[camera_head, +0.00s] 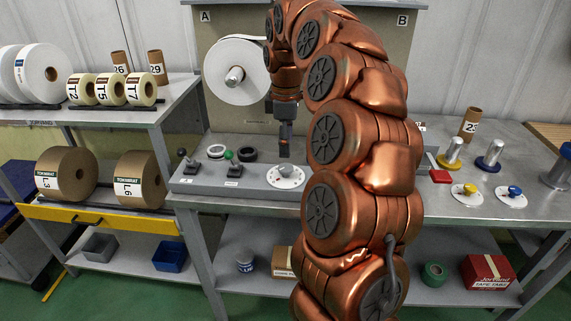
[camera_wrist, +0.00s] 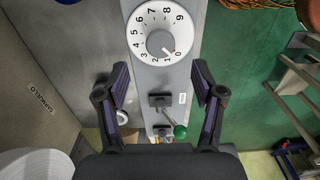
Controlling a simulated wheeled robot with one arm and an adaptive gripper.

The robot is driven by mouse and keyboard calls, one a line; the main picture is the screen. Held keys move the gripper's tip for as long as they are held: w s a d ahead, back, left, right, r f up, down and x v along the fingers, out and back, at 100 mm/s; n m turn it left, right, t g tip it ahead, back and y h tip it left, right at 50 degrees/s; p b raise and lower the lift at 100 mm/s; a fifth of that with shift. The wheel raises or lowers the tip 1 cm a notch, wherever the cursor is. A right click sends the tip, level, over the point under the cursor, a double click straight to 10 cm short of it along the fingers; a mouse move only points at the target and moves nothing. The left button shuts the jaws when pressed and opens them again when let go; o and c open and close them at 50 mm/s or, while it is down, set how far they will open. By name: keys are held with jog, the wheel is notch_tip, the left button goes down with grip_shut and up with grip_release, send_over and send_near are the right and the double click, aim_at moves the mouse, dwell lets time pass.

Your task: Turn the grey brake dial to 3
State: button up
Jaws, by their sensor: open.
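The grey brake dial (camera_head: 286,175) sits on the grey control panel, a round grey knob on a white disc numbered 0 to 9. My gripper (camera_head: 284,153) hangs pointing down just above the dial. In the wrist view my gripper (camera_wrist: 160,68) has its fingers wide apart with nothing between them. The dial lies beyond the fingertips, toward the top of that picture, and the fingers are not touching the knob.
A white roll (camera_head: 236,71) hangs behind.

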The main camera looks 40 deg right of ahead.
aim_at(286, 167)
jog(key=shift+f, duration=3.4)
jog(key=shift+c, duration=0.2)
jog(key=c, duration=1.1)
